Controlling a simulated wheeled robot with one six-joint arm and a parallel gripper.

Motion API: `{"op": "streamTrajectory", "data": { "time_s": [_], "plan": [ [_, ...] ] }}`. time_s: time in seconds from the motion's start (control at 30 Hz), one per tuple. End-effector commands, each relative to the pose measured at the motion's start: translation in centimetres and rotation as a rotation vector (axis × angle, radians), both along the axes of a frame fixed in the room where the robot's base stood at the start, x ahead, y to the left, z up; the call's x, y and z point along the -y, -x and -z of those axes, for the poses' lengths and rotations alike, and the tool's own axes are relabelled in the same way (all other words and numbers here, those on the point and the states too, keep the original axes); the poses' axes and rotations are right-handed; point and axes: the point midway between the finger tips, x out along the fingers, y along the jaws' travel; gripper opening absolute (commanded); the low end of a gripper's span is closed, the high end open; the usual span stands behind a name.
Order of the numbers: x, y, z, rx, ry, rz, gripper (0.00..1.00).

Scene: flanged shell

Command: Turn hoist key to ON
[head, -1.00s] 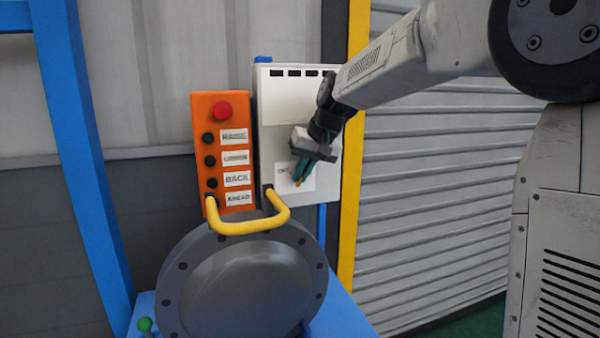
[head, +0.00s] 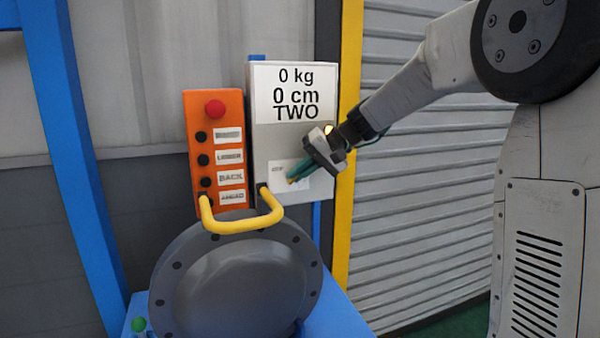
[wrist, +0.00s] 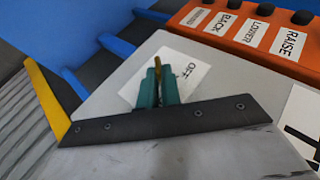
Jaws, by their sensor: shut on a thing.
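The hoist key is a small brass-coloured piece (wrist: 157,62) between the teal fingertips in the wrist view. A bit of it also shows in the head view (head: 292,181). The box's display (head: 294,92) reads "0 kg, 0 cm, TWO".
An orange pendant (head: 215,148) with a red button and several black buttons stands left of the box. A grey flanged shell (head: 235,275) with a yellow handle (head: 242,224) is below. A yellow post (head: 347,150) stands close on the right. A small yellow light (head: 328,129) glows near my wrist.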

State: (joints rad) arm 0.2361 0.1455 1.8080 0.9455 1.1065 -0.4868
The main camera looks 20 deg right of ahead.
Motion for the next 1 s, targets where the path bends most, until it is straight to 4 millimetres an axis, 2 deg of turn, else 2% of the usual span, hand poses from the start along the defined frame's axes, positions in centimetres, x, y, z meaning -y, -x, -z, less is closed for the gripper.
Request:
{"op": "streamTrajectory", "data": {
  "time_s": [0.3,0.33,0.4,0.73,1.0],
  "plan": [
    [0.0,0.0,0.1,-0.002,0.001,0.0,0.0],
    [0.0,0.0,0.1,-0.002,0.001,0.0,0.14],
    [0.0,0.0,0.1,-0.002,0.001,0.0,0.27],
    [0.3,0.2,-0.3,0.0,0.001,0.0,0.27],
    [3.2,1.8,-3.0,0.002,0.001,0.004,0.27]
  ]
}}
